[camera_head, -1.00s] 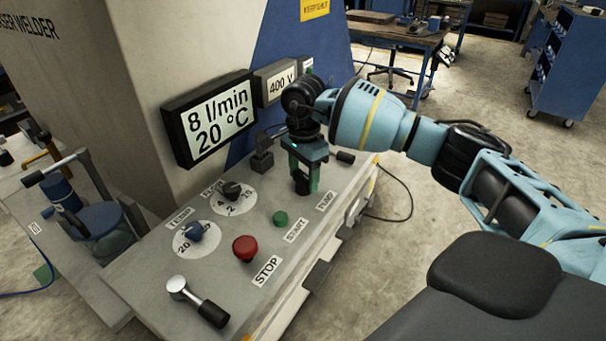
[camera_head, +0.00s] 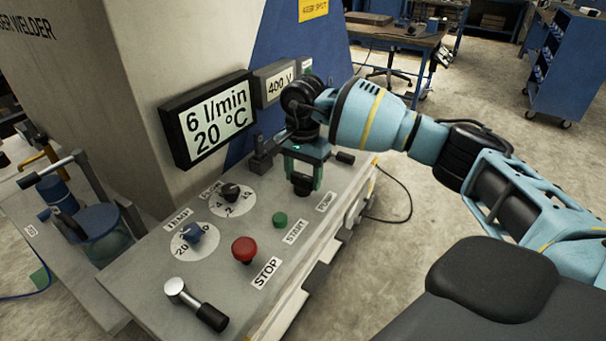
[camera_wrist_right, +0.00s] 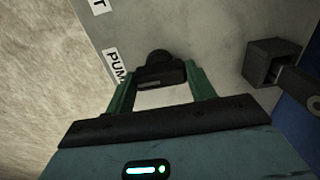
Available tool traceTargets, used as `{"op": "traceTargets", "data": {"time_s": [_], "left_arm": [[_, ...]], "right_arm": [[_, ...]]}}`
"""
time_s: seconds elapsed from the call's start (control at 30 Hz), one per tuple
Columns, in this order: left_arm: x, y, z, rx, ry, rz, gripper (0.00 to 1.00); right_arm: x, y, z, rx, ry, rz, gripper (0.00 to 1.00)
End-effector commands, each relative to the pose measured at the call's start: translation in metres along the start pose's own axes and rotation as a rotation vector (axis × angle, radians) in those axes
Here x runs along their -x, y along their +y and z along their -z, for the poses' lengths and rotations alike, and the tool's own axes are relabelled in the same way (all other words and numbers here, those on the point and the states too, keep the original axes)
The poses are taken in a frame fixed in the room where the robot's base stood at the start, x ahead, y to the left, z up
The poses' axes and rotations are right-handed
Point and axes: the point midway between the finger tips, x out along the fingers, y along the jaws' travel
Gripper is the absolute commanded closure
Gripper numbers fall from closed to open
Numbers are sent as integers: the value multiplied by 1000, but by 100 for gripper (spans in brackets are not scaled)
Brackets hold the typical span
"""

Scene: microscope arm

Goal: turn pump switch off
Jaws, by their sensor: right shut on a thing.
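The black pump switch (camera_head: 302,188) sits on the grey control panel (camera_head: 150,262), beside the PUMP label (camera_head: 326,202). My right gripper (camera_head: 303,181) points down over it, with green fingers on either side of the switch. In the right wrist view the switch (camera_wrist_right: 159,68) is between the tips of the gripper (camera_wrist_right: 162,80), and part of the PUMP label (camera_wrist_right: 115,66) shows beside it. The right gripper is shut on the switch, whose upper part is partly hidden by the gripper. The left gripper is not in view.
The panel also has a green START button (camera_head: 280,219), a red STOP button (camera_head: 244,249), a blue temperature knob (camera_head: 192,232), a black flow knob (camera_head: 230,191) and a lever (camera_head: 196,304). A display (camera_head: 209,119) reads 6 l/min and 20 °C.

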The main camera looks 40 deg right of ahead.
Motion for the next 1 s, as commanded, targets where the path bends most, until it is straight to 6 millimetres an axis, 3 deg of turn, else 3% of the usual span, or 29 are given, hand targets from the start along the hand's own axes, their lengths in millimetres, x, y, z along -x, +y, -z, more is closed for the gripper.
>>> {"op": "traceTargets", "data": {"time_s": [0.13, 0.17, 0.33, 0.67, 1.0], "left_arm": [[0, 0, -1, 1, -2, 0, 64], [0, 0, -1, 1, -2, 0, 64], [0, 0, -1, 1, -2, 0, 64], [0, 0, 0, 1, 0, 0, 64], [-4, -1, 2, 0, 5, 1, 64]], "right_arm": [[-1, 0, -1, 5, 0, -3, 68], [-1, 0, -1, 5, 0, -3, 44], [-1, 0, 0, 4, 0, -2, 24], [3, 0, 0, 2, 0, 1, 24], [52, -1, 0, 3, 1, 2, 24]]}}
